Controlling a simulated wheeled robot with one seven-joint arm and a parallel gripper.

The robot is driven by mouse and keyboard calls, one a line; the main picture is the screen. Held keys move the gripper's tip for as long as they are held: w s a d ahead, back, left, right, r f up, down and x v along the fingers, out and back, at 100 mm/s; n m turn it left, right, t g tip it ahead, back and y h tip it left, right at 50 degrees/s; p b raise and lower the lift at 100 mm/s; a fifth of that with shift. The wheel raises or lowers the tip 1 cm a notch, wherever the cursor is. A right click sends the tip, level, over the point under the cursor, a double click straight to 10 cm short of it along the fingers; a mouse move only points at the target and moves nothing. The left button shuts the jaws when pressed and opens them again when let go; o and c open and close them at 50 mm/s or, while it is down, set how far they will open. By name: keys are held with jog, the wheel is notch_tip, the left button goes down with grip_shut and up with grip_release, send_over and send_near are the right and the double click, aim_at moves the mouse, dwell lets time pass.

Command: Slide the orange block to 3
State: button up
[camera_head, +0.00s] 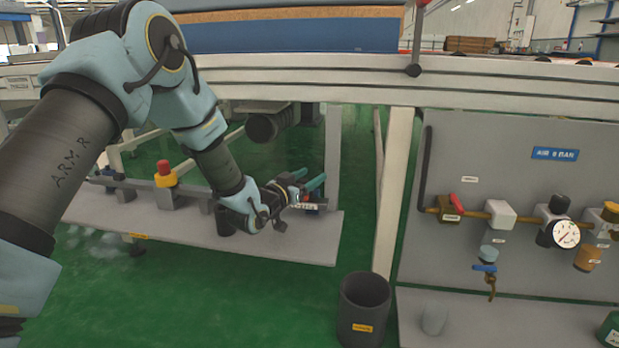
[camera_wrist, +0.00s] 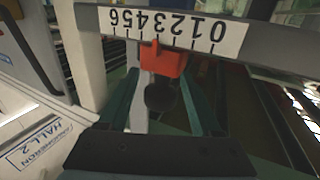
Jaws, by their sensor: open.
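The orange block (camera_wrist: 165,60) sits on a grey rail below a white number scale (camera_wrist: 175,28), which reads 6 to 0 from left to right in the wrist view. Its small pointer is at or very near the 3. A dark round knob (camera_wrist: 160,97) hangs from the block. My gripper (camera_wrist: 158,80) is open, with one green finger on each side of the knob and the block just past the tips. Contact cannot be told. In the head view my gripper (camera_head: 312,186) is at the bench's right end, and the block is mostly hidden.
A grey bench (camera_head: 290,245) bears a red emergency button (camera_head: 164,168) on a yellow base. A dark bin (camera_head: 364,310) stands on the green floor. A panel (camera_head: 520,270) with valves and a gauge is at right. A conveyor frame (camera_head: 480,85) runs above.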

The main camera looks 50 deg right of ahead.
jog(key=s+a+p, duration=0.2)
jog(key=a+p, duration=0.1)
jog(key=a, duration=0.7)
jog(key=shift+a, duration=0.3)
